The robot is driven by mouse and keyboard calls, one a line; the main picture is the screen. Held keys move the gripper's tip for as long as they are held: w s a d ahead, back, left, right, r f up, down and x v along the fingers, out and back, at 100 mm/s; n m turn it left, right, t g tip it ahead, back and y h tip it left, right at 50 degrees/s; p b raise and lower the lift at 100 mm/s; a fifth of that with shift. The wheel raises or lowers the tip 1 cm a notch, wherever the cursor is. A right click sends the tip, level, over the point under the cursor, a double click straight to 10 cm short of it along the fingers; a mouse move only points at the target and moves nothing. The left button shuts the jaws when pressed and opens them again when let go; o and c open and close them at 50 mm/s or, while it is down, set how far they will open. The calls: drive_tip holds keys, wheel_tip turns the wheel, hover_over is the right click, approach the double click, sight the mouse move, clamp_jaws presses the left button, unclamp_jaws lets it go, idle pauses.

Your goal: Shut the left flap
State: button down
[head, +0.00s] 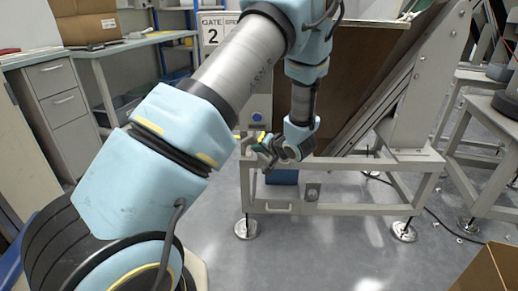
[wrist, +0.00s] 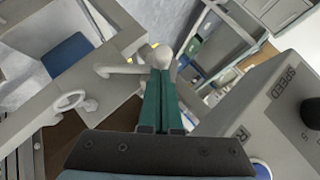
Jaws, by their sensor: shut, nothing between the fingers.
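My gripper (head: 262,150) is in front of the grey machine stand, below the brown panel in the head view. In the wrist view its green fingers (wrist: 163,100) are together, with nothing between them. A brown cardboard piece (head: 484,270) shows at the bottom right corner of the head view, cut off by the frame. It looks like part of an open box with a raised flap, but I cannot tell which flap it is. My gripper is far to the left of it and apart from it.
The grey machine stand (head: 270,208) carries a large brown panel (head: 352,70). A grey control box (wrist: 285,110) marked SPEED is close on the right of the wrist view. A closed cardboard box (head: 85,28) sits on a bench at the back left.

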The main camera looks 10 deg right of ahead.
drive_tip(key=shift+a, duration=0.1)
drive_tip(key=shift+w+a+f+n+g+h, duration=0.15)
drive_tip(key=shift+a+f+n+g+h, duration=0.25)
drive_tip(key=shift+a, duration=0.2)
drive_tip(key=shift+w+a+f+n+g+h, duration=0.2)
drive_tip(key=shift+a+f+n+h, duration=0.15)
drive_tip(key=shift+a+h, duration=0.2)
drive_tip(key=a+f+n+g+h+b, duration=0.1)
drive_tip(key=f+h+b, duration=0.4)
drive_tip(key=b, duration=0.6)
drive_tip(key=shift+w+a+f+n+g, duration=0.35)
drive_tip(key=shift+a+f+n, duration=0.2)
drive_tip(key=shift+a+n, duration=0.45)
drive_tip(key=shift+a+f+b, duration=0.15)
drive_tip(key=shift+b, duration=0.2)
